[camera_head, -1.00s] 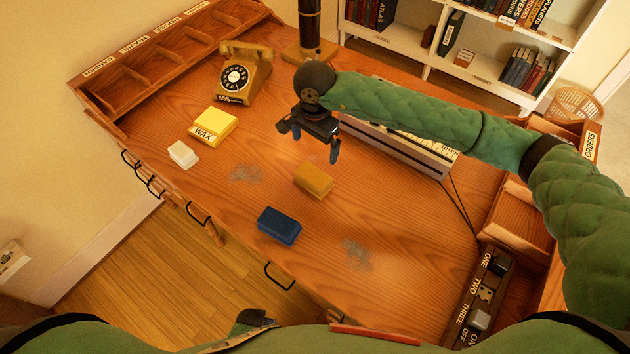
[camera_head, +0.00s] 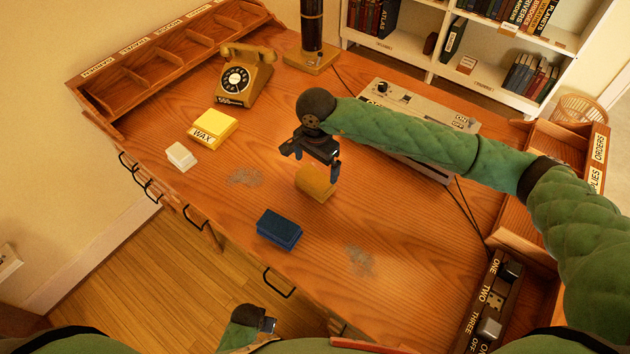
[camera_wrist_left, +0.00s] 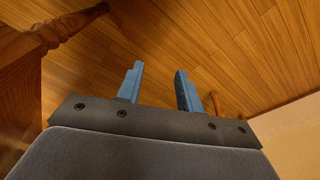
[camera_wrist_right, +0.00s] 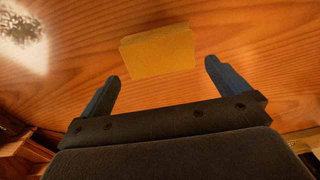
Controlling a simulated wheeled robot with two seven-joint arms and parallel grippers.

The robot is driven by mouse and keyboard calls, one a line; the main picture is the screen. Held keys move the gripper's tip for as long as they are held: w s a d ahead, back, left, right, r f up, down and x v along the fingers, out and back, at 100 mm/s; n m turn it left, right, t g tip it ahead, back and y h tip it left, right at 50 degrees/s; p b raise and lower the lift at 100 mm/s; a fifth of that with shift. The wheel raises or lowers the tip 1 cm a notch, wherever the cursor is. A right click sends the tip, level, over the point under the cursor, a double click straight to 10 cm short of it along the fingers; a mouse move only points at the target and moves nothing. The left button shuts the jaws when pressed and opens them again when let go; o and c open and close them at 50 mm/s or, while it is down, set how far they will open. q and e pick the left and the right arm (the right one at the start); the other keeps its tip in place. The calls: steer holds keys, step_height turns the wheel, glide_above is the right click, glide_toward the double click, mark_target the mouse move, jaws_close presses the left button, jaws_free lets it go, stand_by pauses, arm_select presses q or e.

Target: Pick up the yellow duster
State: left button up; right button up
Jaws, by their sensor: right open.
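The yellow duster (camera_head: 314,185), a mustard-coloured block, lies on the wooden desk left of centre. In the right wrist view the duster (camera_wrist_right: 158,52) is just beyond the fingertips, roughly between their lines. My right gripper (camera_head: 316,163) is open and empty, close to the duster at its far side and partly covering it in the head view. Whether a finger touches it I cannot tell. My left gripper (camera_head: 270,325) is low by the desk's front edge. In the left wrist view the left gripper (camera_wrist_left: 158,70) is open and empty over the floor.
A blue block (camera_head: 279,228) lies in front of the duster. A grey device (camera_head: 420,110) is behind my right arm. A switch box (camera_head: 489,300) is at the right.

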mark_target(315, 177)
steer(key=f+p, duration=0.3)
steer(key=f, duration=0.1)
steer(key=shift+s+a, duration=0.15)
steer(key=shift+s, duration=0.15)
arm_select(q)
step_height(315, 177, down, 9)
steer(key=s+a, duration=0.2)
arm_select(e)
steer(key=shift+f, duration=0.55)
steer(key=shift+c, duration=0.2)
steer(key=c, duration=0.6)
